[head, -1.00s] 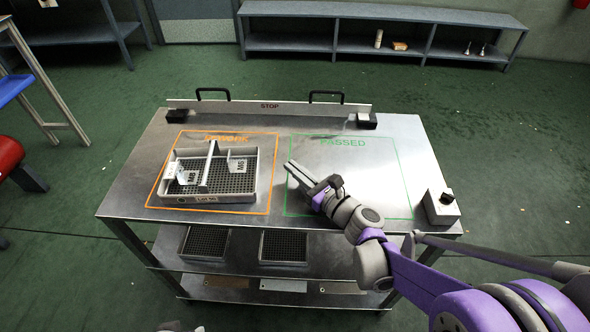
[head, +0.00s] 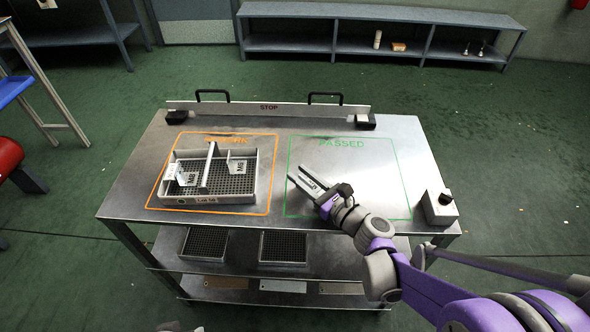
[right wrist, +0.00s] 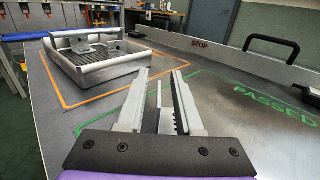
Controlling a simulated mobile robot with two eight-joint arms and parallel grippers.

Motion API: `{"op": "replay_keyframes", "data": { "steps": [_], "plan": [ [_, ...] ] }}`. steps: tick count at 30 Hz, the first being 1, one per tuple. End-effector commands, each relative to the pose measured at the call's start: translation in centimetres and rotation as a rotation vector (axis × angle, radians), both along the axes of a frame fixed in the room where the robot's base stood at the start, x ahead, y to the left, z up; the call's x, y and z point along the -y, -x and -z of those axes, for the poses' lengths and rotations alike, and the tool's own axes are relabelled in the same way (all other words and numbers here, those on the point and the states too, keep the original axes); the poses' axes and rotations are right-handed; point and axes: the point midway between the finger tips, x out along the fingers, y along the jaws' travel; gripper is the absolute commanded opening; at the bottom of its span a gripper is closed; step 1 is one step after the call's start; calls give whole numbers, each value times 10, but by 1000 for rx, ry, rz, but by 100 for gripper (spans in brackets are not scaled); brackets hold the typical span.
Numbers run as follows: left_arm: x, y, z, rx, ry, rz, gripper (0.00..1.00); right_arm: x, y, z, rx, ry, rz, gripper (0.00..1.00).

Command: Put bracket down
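My right gripper (head: 297,173) is low over the left part of the green PASSED outline (head: 402,180), fingers pointing up and left in the head view. Its fingers are spread. In the right wrist view, a pale flat piece, seemingly the bracket (right wrist: 165,106), shows between the fingers (right wrist: 163,73). A gap separates it from the right finger; contact with the left finger is unclear. Most of it is hidden in the head view. A grey tray (head: 214,201) in the orange outline holds two other pale brackets, marked M8 (head: 187,178) and M6 (head: 239,167). My left gripper is out of view.
A STOP rail (head: 270,107) with black handles runs along the table's back edge. A small box with a black knob (head: 440,207) stands at the right edge. The back and right of the green area are bare. Dark trays (head: 284,247) sit on the shelf below.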

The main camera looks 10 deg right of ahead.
Motion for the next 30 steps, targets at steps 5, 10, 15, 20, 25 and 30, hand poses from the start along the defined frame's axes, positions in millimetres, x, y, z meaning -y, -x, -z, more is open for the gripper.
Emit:
{"op": "replay_keyframes", "data": {
  "steps": [5,10,15,20,25,30],
  "plan": [
    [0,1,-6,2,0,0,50,22,37,-1,0,1,5,35],
    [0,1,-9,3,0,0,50,36,63,-1,0,0,4,35],
    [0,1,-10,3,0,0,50,43,78,0,0,-1,1,35],
    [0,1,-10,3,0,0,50,45,81,0,0,-1,0,35],
    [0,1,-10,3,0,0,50,44,81,0,0,-1,0,35],
    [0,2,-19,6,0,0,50,36,85,-6,2,65,-22,35]
  ]
}}
